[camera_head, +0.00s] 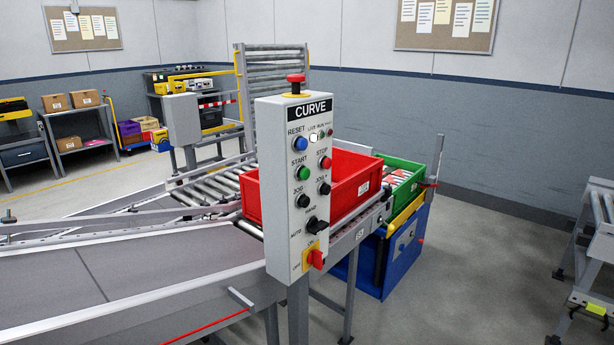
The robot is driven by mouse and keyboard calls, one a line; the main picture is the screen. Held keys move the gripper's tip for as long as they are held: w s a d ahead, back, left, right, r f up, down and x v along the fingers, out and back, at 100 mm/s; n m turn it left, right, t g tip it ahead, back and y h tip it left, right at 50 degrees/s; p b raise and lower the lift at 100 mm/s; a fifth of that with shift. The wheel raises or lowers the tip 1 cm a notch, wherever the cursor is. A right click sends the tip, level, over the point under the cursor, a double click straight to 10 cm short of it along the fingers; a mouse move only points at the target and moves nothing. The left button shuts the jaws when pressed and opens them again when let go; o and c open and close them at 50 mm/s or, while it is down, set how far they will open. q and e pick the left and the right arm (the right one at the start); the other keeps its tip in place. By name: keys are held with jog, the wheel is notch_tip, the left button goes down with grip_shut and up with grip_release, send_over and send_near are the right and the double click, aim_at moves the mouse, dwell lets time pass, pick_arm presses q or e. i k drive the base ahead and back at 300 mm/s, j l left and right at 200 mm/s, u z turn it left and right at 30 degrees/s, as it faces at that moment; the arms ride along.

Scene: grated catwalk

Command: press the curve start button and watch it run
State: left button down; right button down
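The grey control box labelled CURVE (296,187) stands on a post in the middle of the head view. Its green START button (303,173) is on the left of the panel, with the red STOP button (325,163) to its right. A blue RESET button (300,144) is above, next to a lit white lamp (313,139). A red mushroom button (296,84) tops the box. A black AUTO/HAND selector (316,226) and a red and yellow switch (315,258) are low on the panel. Neither gripper is in view.
A roller conveyor curve (205,187) lies behind the box, with a red tote (352,181) on it and a green tote (406,176) beyond. A grey belt conveyor (120,275) fills the lower left. Floor at the right is clear up to a metal stand (600,245).

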aim_at(304, 174)
jog(key=j, duration=0.55)
jog(key=i+j+z, duration=0.1)
jog(key=j, duration=0.45)
jog(key=z, duration=1.55)
